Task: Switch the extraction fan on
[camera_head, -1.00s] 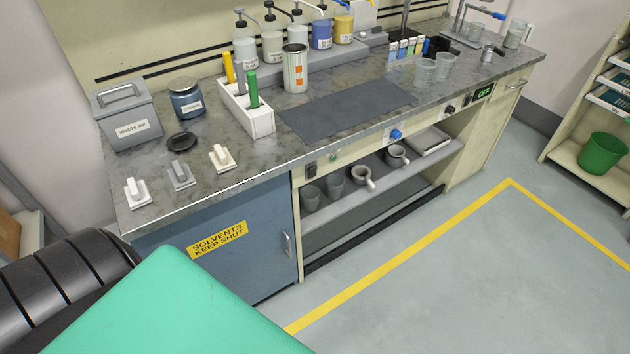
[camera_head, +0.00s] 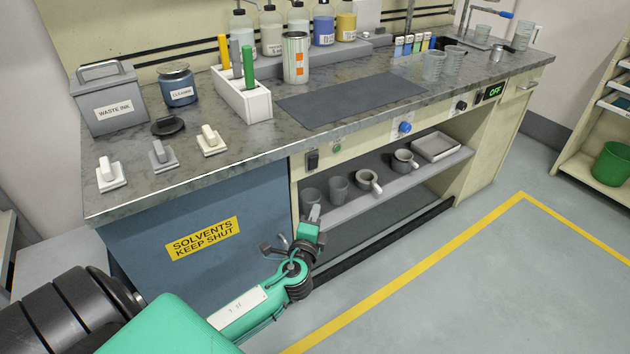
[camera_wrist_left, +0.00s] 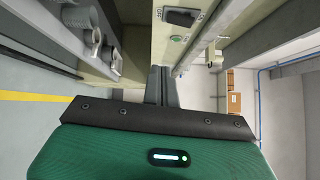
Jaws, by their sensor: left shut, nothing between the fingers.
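A black rocker switch (camera_head: 312,159) sits on the cream front panel under the worktop, with a small green button (camera_head: 337,147) to its right. In the left wrist view the switch (camera_wrist_left: 181,17) and button (camera_wrist_left: 176,38) show beyond the fingertips. A dark display (camera_head: 494,92) reading OFF in green is at the panel's right end. No label naming the fan is readable. My left gripper (camera_head: 314,212) is shut and empty, below the rocker switch and in front of the open shelf. Its closed fingers show in the wrist view (camera_wrist_left: 161,72). My right gripper is not in view.
A blue knob (camera_head: 405,127) and a black knob (camera_head: 461,105) are farther right on the panel. Cups and mugs (camera_head: 367,182) stand on the shelf (camera_head: 425,172) below. The blue solvents cabinet (camera_head: 190,275) is at left. The floor in front is clear.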

